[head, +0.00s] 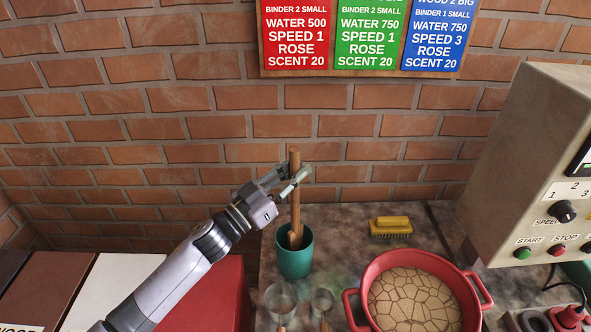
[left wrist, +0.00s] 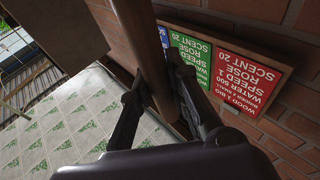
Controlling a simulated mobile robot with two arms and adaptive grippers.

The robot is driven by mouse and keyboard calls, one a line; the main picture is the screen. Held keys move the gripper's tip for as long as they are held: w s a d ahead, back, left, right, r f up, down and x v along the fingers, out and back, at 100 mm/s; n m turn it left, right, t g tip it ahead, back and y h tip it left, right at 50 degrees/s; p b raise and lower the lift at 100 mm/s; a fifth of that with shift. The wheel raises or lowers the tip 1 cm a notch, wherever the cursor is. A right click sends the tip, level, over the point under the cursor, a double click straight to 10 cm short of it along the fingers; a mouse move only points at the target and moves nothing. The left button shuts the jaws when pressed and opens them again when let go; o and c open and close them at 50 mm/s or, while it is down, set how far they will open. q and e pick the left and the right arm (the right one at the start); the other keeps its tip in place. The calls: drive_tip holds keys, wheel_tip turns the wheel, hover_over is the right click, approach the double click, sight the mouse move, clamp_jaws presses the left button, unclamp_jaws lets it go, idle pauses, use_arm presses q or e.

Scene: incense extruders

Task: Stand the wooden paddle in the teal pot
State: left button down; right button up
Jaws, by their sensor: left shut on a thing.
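The wooden paddle (head: 295,205) stands nearly upright, with its lower end inside the mouth of the teal pot (head: 295,263). The pot stands on the worktop near the brick wall. My left gripper (head: 290,180) is shut on the upper part of the paddle's shaft, above the pot. In the left wrist view the shaft (left wrist: 150,60) runs between the two fingers. The paddle's bottom end is hidden inside the pot, so I cannot tell whether it touches the base. My right gripper is not in view.
A red two-handled pot (head: 365,312) with cracked brown contents stands at the front right. A yellow brush (head: 390,226) lies behind it. Two scoops (head: 281,298) lie in front of the teal pot. A control box (head: 525,150) stands at the right.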

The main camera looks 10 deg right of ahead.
use_arm(q)
drive_tip(key=c, duration=1.4)
unclamp_jaws()
drive_tip(key=shift+c, duration=0.2)
drive_tip(key=v, duration=1.2)
drive_tip(key=shift+f, duration=0.1)
